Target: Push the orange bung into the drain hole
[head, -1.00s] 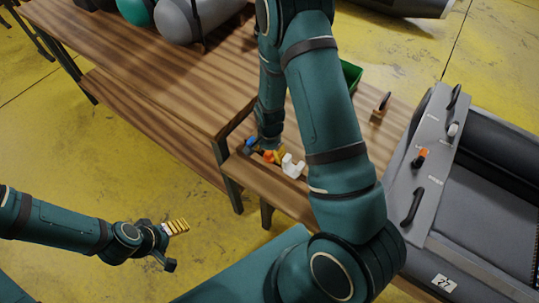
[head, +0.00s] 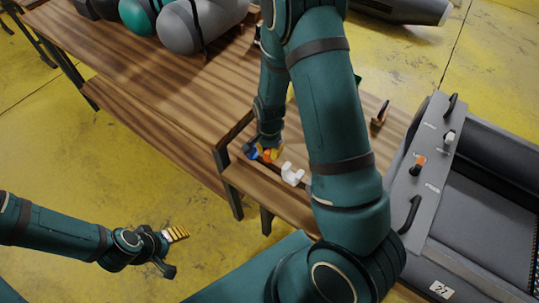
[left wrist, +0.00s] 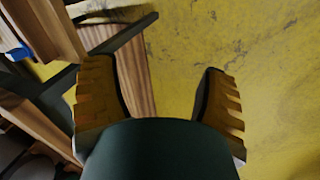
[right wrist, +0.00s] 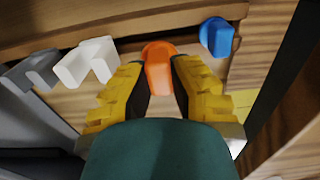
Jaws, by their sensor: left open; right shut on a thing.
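The orange bung (right wrist: 159,68) stands in a wooden rack on the low bench. My right gripper (right wrist: 160,80) is shut on it, one yellow finger on each side. In the head view the bung (head: 267,155) shows small beside the right gripper (head: 270,148), partly hidden by it. My left gripper (head: 178,251) is open and empty over the yellow floor, and its spread fingers show in the left wrist view (left wrist: 160,95). The grey boat (head: 480,200) lies at the right with a labelled grey panel (head: 428,165). I cannot make out which part is the drain hole.
A blue piece (right wrist: 217,37), a white piece (right wrist: 88,62) and a grey piece (right wrist: 33,70) stand near the bung. The boat's panel carries an orange-topped fitting (head: 418,162), a white-topped fitting (head: 449,136) and black handles. A long wooden table (head: 150,70) holds rolled bundles.

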